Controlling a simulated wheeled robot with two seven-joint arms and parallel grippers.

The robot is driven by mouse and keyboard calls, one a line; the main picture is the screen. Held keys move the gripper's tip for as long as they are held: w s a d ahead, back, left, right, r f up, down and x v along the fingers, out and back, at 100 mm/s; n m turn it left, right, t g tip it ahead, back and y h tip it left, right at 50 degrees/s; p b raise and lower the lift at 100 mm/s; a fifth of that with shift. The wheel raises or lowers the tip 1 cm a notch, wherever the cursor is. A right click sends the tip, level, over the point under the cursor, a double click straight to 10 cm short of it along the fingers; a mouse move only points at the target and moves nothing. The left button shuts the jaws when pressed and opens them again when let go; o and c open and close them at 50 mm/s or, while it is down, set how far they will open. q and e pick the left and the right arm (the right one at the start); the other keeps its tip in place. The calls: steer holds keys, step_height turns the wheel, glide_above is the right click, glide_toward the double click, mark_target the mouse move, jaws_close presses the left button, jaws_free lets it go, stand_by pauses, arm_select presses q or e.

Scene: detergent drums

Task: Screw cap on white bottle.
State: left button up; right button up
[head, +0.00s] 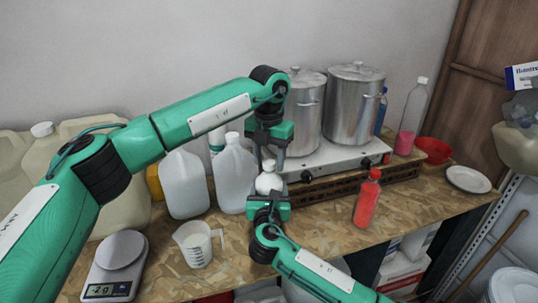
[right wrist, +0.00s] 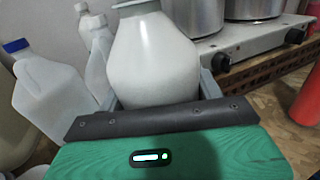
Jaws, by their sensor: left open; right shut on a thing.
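The white bottle (head: 268,182) stands upright at the middle of the bench. I cannot tell whether that top is a separate cap or the neck. My right gripper (head: 268,194) is shut on the bottle's body, one finger on each side. My left gripper (head: 269,161) points down from above, open, with its fingers on either side of the bottle's top. Whether they touch it is unclear.
Translucent jugs (head: 185,187) stand close left of the bottle. A measuring jug (head: 197,247) and a scale (head: 117,262) are at the front left. A stove (head: 335,157) with steel pots (head: 354,105) is behind. A red bottle (head: 367,200) stands to the right, with bare bench between.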

arm_select(q)
steer(key=c, duration=1)
steer(key=shift+c, duration=0.2)
steer(key=o, duration=1.2)
steer(key=shift+c, duration=0.2)
steer(key=shift+r, duration=0.15)
step_height(320, 180, up, 12)
arm_select(e)
steer(key=o, duration=2)
steer(key=shift+c, duration=0.2)
